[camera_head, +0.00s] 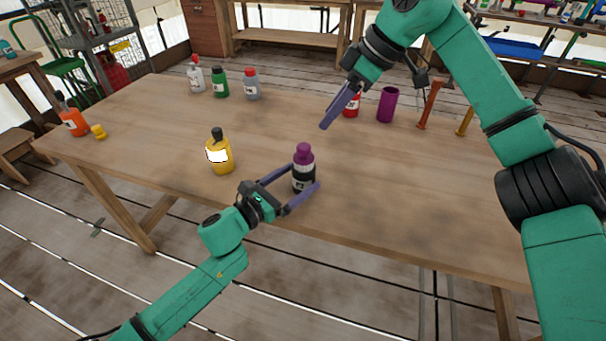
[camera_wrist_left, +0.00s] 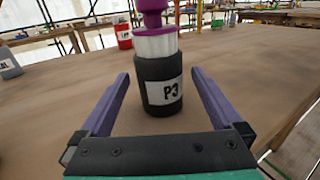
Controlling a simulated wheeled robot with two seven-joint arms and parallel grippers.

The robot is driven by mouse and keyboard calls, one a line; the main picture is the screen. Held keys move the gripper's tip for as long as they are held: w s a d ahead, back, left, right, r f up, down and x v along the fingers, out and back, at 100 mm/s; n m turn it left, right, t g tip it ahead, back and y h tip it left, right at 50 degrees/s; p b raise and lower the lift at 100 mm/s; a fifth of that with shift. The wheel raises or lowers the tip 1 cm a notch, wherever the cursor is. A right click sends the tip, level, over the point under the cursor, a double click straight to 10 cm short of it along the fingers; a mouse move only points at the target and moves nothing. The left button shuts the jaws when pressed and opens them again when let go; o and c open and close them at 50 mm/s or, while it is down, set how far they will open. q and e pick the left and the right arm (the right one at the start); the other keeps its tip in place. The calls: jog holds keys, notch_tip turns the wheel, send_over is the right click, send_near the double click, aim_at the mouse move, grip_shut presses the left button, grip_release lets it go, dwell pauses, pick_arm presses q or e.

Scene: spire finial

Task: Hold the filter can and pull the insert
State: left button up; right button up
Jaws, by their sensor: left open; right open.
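The filter can (camera_head: 303,182) stands upright near the table's front edge, black with a white label. In the left wrist view the can (camera_wrist_left: 160,88) has a "P3" label. The insert (camera_head: 303,153) is in its top; its purple knob (camera_wrist_left: 153,18) and pale, ribbed upper part show in the left wrist view. My left gripper (camera_head: 304,175) is open, with one finger on either side of the can and gaps showing in the left wrist view. My right gripper (camera_head: 325,125) is above the table, behind and right of the can, open and apart from it.
A yellow bottle (camera_head: 219,157) stands left of the can. White, green and grey bottles (camera_head: 220,84) stand at the back left. A red bottle (camera_head: 352,106), purple cup (camera_head: 387,105) and orange post (camera_head: 430,105) stand behind right. The table's right front (camera_head: 400,210) is clear.

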pick_arm(q)
jog(key=shift+x, duration=1.4)
jog(key=c, duration=1.4)
jog(key=shift+c, duration=0.2)
